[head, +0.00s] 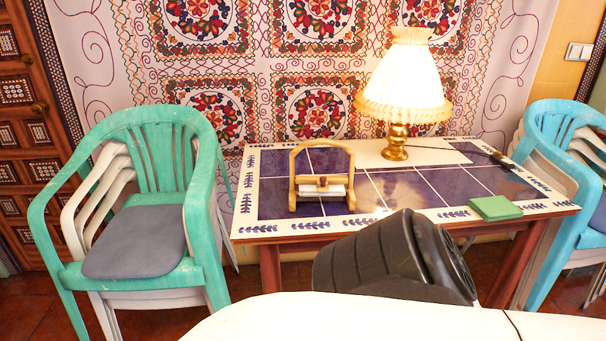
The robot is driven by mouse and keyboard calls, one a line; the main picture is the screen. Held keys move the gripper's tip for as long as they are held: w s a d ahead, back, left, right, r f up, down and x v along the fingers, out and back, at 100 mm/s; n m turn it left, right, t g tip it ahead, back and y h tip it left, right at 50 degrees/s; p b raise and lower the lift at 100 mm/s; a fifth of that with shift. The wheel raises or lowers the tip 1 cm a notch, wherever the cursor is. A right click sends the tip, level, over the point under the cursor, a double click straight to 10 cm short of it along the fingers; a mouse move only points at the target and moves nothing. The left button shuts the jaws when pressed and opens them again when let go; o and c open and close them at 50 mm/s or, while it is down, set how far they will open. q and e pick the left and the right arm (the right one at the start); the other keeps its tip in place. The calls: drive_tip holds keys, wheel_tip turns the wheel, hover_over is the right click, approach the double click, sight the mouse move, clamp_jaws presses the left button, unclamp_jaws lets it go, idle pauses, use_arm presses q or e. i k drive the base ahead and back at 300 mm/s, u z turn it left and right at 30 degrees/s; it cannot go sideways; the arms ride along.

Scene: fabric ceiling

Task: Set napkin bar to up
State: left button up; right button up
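A light wooden napkin holder (293,196) stands on the tiled table, left of the lamp. A rounded wooden arch (320,145) rises over it. A darker wooden crosspiece (322,189) with a small knob lies low across its front, at the level of the white napkins (336,196). It appears to rest against them, but whether it touches them is too small to tell. Neither of my grippers shows in the head view. A black, thick link of my arm crosses in front of the table's near edge, apart from the holder in the picture.
The table (400,188) has blue tiles and a pale border. It bears a lit lamp (396,140), a green book-like block (495,208) and a dark slim object (502,159). Green chairs (150,150) stand left, blue chairs (560,150) right. The tabletop around the holder is mostly clear.

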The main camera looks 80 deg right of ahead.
sight(322, 182)
drive_tip(key=z, duration=2.75)
